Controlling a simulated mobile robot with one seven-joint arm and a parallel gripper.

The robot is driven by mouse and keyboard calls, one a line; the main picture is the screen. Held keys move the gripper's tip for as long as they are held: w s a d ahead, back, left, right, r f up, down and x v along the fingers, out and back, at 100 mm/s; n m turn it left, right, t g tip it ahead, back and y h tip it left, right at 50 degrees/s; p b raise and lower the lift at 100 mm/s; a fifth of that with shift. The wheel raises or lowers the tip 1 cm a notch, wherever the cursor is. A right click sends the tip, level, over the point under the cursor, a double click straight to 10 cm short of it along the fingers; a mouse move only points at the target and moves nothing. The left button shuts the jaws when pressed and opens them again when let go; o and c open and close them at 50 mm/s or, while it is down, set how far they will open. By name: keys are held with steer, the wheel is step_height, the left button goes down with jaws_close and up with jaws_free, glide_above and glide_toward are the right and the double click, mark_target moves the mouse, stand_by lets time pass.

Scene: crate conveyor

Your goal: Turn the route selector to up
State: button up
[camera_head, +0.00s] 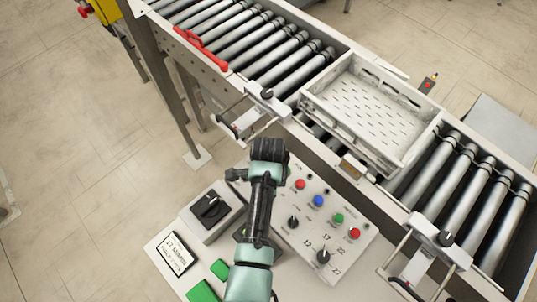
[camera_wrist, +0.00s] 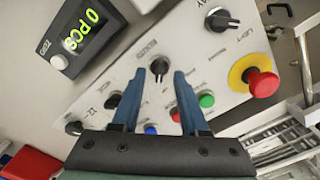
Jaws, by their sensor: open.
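My gripper (camera_head: 268,150) is over the sloped control panel (camera_head: 320,215) in the head view and hides part of it. In the wrist view my gripper (camera_wrist: 160,76) is open and empty. Its two blue fingers point at a black selector knob (camera_wrist: 159,66), which shows between the fingertips. The knob's grip bar runs roughly up and down in that picture. The label above it is too small to read, so I cannot tell whether it is the route selector. Another black knob (camera_wrist: 220,20) is at upper right, beside lettering that seems to read LEFT. I cannot see contact with any knob.
A red emergency button on yellow (camera_wrist: 262,82) is right of the fingers. Blue (camera_wrist: 150,130) and green (camera_wrist: 207,100) buttons lie close to them. Beyond the panel, a white crate (camera_head: 318,98) sits on the roller conveyor (camera_head: 205,40).

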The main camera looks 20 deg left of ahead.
step_height(320, 180, up, 12)
steer(key=b, duration=0.2)
steer(key=shift+f, duration=0.25)
stand_by(0.4)
steer(key=w+d+r+n+t+y+b, duration=0.1)
steer(key=w+r+n+t+y+b, duration=0.2)
steer(key=w+r+t, duration=0.7)
steer(key=w+d+r+n+t+h+b, duration=0.1)
steer(key=w+d+r+n+t, duration=0.15)
steer(key=r, duration=0.75)
steer(key=w+d+r+n+t+b, duration=0.2)
steer(key=w+r+t, duration=0.15)
steer(key=r, duration=0.55)
steer(key=s+d+r+n+t+h+b, duration=0.1)
steer(key=s+d+r+n+t, duration=0.1)
steer(key=s+r+t, duration=0.3)
steer(key=s+d+r+n+t+h+b, duration=0.1)
steer(key=s+d+r+n+t, duration=0.2)
steer(key=s+r, duration=0.8)
step_height(320, 180, up, 8)
steer(key=d+t, duration=0.2)
steer(key=t, duration=0.1)
steer(key=shift+d+b, duration=0.2)
steer(key=shift+b, duration=0.1)
